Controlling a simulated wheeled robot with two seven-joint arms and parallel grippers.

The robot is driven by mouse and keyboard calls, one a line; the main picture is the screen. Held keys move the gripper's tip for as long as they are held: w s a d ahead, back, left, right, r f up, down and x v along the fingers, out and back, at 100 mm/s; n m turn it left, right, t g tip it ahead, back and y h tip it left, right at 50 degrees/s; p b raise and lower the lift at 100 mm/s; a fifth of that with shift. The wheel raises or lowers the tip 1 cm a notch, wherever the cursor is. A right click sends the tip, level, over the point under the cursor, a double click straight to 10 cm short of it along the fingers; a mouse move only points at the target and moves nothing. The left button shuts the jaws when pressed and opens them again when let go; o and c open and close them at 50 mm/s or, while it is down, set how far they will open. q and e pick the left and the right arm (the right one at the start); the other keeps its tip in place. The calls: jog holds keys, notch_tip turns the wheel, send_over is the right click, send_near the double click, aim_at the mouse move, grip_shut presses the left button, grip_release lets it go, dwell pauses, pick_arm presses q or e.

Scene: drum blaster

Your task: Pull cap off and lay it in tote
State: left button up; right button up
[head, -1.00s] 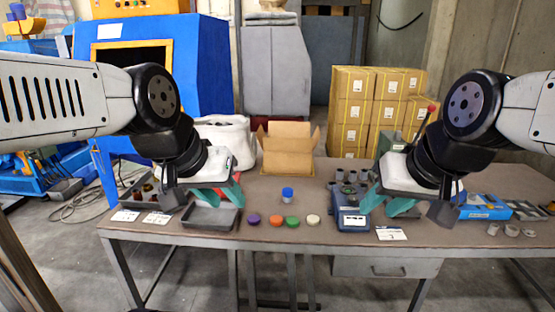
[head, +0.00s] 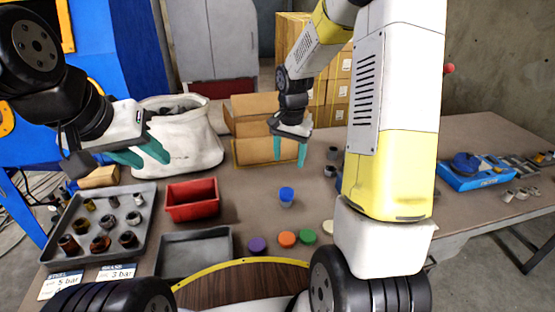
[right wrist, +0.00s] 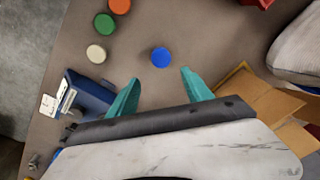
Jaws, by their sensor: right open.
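The cap also shows from above in the right wrist view (right wrist: 160,57), roughly centred just beyond the fingertips. My right gripper (head: 290,160) is open and empty, above and behind the jar, fingers pointing down and not touching it. My left gripper (head: 153,161) is open and empty at the left, near the white sack. An empty red bin (head: 191,199) and a shallow grey tray (head: 195,252) stand left of the jar; I cannot tell which is the tote.
Purple (head: 257,245), orange (head: 287,238), green (head: 308,236) and cream (head: 328,227) discs lie in front of the jar. A tray of fittings (head: 75,205) is at the left. A white sack (head: 178,150) and open cardboard box (head: 262,152) stand behind. My right arm hides the table's right-middle part.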

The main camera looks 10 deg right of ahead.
jog(key=m+g, duration=0.1)
send_over(286, 192)
notch_tip(286, 192, down, 8)
jog(key=shift+w+d+r, duration=0.1)
jog(key=shift+r, duration=0.1)
jog(key=shift+f, duration=4)
jog(key=shift+c, duration=0.5)
jog(key=c, duration=1)
jog(key=shift+r, duration=3.55)
jog(key=shift+c, duration=0.2)
